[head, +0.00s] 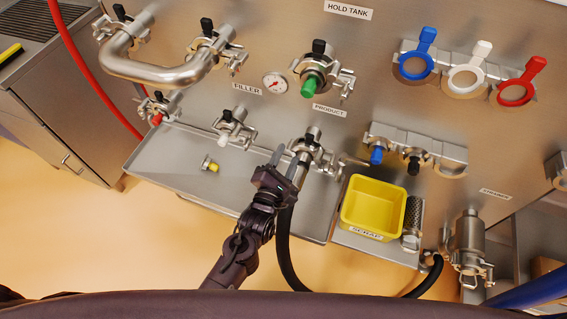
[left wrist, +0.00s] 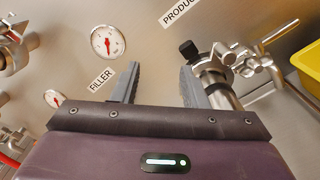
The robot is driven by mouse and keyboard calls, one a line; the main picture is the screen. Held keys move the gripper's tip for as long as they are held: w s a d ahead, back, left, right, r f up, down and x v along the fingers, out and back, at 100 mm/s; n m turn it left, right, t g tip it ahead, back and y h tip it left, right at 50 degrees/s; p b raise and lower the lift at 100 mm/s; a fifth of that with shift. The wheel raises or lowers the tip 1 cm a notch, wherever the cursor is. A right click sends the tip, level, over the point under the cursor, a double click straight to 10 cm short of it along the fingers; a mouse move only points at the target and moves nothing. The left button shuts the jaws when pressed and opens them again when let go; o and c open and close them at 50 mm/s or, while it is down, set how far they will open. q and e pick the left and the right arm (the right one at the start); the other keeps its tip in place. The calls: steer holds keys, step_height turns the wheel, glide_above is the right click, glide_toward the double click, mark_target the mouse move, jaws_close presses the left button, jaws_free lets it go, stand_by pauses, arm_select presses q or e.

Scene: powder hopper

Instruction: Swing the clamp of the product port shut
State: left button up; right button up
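The product port (head: 312,140) is a steel fitting with a black knob on the panel, under the PRODUCT label (head: 329,110). It also shows in the left wrist view (left wrist: 212,66). A steel hose end (head: 300,168) with a black hose (head: 283,248) is at the port. The clamp (head: 330,162) sticks out to the right of the port and looks swung open; its latch detail is small. My left gripper (head: 284,160) is open and empty, just left of the hose end. In the left wrist view its right finger overlaps the port's left side. My right gripper is not in view.
A yellow bin (head: 373,207) stands to the right. A white-capped port (head: 231,127) is left of the product port. A rack with blue and black plugs (head: 418,150) is to the right.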

arm_select(q)
steer(key=b+x, duration=0.3)
steer(key=x, duration=0.4)
steer(key=shift+w, duration=0.3)
steer(key=shift+f, duration=0.1)
jaws_close()
jaws_free()
steer(key=shift+s, duration=0.1)
steer(key=p+v, duration=0.4)
steer(key=v, duration=0.5)
steer(key=shift+p, duration=0.3)
